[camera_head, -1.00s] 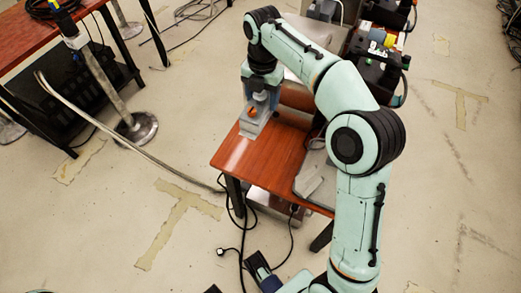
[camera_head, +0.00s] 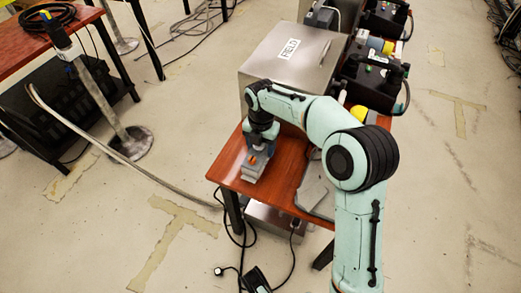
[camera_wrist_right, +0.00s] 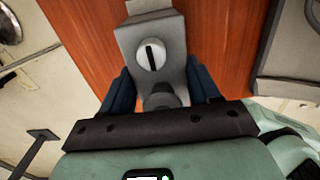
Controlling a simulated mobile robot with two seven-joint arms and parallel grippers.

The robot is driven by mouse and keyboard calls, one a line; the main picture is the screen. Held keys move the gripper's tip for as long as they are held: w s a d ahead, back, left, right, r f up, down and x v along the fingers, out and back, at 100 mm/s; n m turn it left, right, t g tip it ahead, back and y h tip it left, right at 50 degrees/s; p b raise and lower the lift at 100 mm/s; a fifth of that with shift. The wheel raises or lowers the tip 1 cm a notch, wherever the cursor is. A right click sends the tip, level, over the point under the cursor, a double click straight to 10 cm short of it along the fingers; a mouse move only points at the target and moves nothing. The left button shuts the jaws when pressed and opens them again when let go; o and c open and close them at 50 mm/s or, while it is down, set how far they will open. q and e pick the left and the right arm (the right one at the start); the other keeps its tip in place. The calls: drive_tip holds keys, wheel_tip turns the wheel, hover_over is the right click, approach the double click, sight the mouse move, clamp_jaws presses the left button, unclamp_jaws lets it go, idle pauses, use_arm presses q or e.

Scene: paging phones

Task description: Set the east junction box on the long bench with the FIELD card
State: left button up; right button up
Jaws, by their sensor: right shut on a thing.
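The FIELD card (camera_head: 288,49) is on a large metal case on this bench. My left gripper is not in view.
The metal case (camera_head: 290,65) stands behind my right gripper. A flat grey item (camera_head: 315,190) lies on the bench to the right of the box. Black devices (camera_head: 375,75) line the back right. Cables and a metal post (camera_head: 110,125) are on the floor at left.

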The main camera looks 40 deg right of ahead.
wheel_tip(320, 180, down, 2)
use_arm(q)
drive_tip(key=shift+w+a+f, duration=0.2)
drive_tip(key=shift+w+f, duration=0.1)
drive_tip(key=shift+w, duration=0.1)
use_arm(e)
drive_tip(key=o, duration=1.5)
drive_tip(key=shift+f, duration=0.1)
drive_tip(key=shift+o, duration=0.2)
wheel_tip(320, 180, up, 11)
drive_tip(key=p, duration=0.3)
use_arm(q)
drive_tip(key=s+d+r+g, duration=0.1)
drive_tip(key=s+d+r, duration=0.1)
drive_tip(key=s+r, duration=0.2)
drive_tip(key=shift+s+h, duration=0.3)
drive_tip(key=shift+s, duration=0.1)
use_arm(e)
drive_tip(key=shift+r, duration=0.7)
